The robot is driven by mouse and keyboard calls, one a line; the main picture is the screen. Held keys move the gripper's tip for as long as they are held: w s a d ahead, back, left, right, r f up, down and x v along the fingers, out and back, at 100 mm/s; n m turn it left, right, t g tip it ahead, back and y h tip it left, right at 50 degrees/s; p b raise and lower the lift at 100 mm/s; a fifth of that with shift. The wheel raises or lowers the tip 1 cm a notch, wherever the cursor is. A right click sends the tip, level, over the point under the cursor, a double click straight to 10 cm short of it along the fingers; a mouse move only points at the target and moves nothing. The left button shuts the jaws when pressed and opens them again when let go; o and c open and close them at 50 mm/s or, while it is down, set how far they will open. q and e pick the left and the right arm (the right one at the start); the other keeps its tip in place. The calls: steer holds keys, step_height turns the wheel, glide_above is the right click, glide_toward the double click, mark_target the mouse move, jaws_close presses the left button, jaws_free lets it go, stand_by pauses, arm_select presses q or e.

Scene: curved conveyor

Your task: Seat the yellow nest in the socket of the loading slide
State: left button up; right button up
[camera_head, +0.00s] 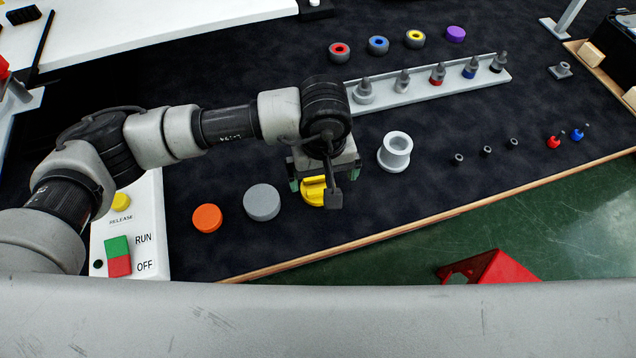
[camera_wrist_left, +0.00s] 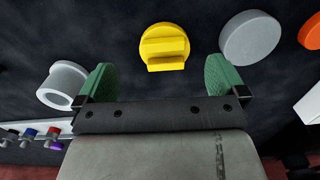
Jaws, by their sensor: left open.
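The yellow nest (camera_head: 313,191) is a round yellow disc with a raised bar across it, lying on the dark mat. My left gripper (camera_head: 325,178) is over it and partly hides it in the head view. In the left wrist view the nest (camera_wrist_left: 165,48) shows whole, just beyond the open green-padded fingers of the left gripper (camera_wrist_left: 159,78), roughly centred between them. The fingers are empty and nothing shows between them. I cannot make out a loading slide or its socket with certainty. My right gripper is not in view.
A grey disc (camera_head: 262,202) and an orange disc (camera_head: 207,218) lie left of the nest. A white hollow cup (camera_head: 397,146) stands to its right. Behind is a grey rail (camera_head: 430,92) with several pegs. A control box (camera_head: 150,205) stands at left. A wooden edge (camera_head: 420,218) bounds the mat in front.

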mark_target(320, 190)
arm_select(q)
steer(key=f, duration=0.4)
steer(key=shift+s+a+f+p, duration=0.2)
steer(key=shift+s+f+p, duration=0.05)
steer(key=shift+p, duration=0.15)
steer(key=shift+f, duration=0.35)
steer(key=shift+c, duration=0.2)
steer(key=c, duration=0.9)
steer(key=shift+w+r, duration=0.1)
